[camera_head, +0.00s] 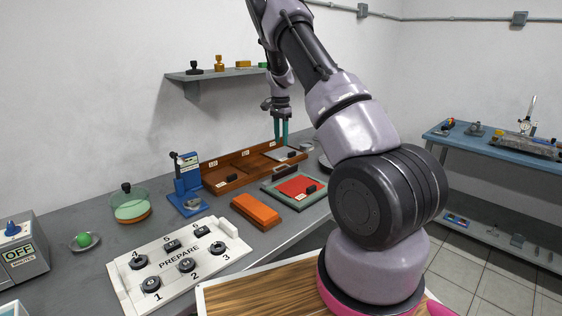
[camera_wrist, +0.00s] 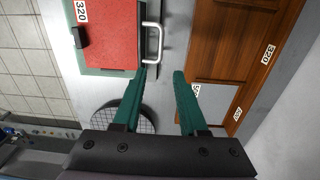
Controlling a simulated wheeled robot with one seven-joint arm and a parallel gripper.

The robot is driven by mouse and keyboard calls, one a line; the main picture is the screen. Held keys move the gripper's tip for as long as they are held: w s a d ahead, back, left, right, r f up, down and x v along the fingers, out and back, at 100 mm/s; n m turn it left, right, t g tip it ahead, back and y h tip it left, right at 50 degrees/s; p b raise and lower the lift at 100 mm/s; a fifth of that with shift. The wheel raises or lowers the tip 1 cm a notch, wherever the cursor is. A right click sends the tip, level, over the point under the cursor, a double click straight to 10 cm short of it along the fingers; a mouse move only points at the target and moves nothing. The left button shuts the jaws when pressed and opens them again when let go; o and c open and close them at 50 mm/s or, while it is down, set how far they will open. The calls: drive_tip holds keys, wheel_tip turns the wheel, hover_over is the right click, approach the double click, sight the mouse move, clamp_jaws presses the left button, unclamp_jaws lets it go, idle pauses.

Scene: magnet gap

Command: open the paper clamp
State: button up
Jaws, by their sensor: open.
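A red sheet (camera_head: 291,187) lies on a green-bordered board (camera_head: 272,188) on the grey bench. In the wrist view, the red sheet (camera_wrist: 108,35) carries a 320 label, and a pale U-shaped handle (camera_wrist: 158,42) stands at the edge of its green board (camera_wrist: 125,72). This handle appears to belong to the paper clamp; I cannot tell the clamp's state for certain. My gripper (camera_head: 280,138) points down above the back of the bench, over the wooden tray. In the wrist view my gripper (camera_wrist: 158,78) has its green fingers apart, with nothing between them. The left fingertip appears near the handle's lower end.
The wooden tray (camera_head: 222,186) with labelled compartments lies behind the board. An orange block (camera_head: 256,211), a blue stand (camera_head: 188,188) and a white PREPARE panel (camera_head: 176,262) stand to the left. A round mesh disc (camera_wrist: 128,114) is close to the board. A wall shelf (camera_head: 205,76) hangs above.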

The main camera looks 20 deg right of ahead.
wheel_tip(320, 180, down, 10)
drive_tip(key=shift+s+r, duration=0.15)
drive_tip(key=shift+r, duration=0.05)
clamp_jaws()
